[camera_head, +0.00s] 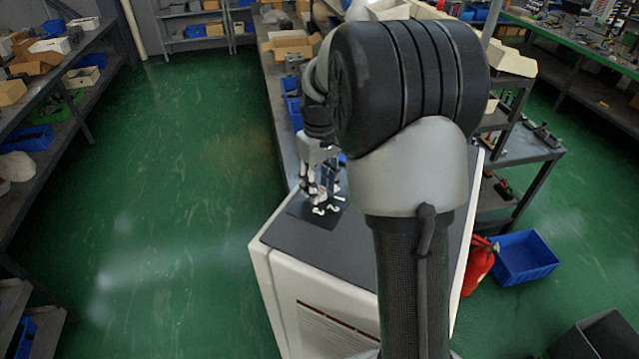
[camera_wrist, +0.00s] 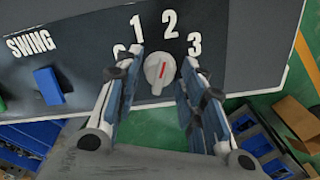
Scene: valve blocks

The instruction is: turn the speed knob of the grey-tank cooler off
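The speed knob (camera_wrist: 160,71) is a round light-grey dial with a red pointer line, set on a dark panel (camera_wrist: 85,35) in the wrist view. The line is near upright, its top leaning slightly right towards the 2. White figures 1, 2 and 3 arc above it; another figure at the left is partly hidden by a finger. My gripper (camera_wrist: 157,75) is open, with one finger on each side of the knob and visible gaps between. In the head view my gripper (camera_head: 320,185) is over the dark top of a white cooler (camera_head: 275,262). Its tank colour cannot be seen.
A blue rocker switch (camera_wrist: 48,86) lies under the word SWING, left of the knob. A red fire extinguisher (camera_head: 478,265) and a blue bin (camera_head: 524,258) stand right of the cooler. Green floor (camera_head: 180,200) is clear at the left.

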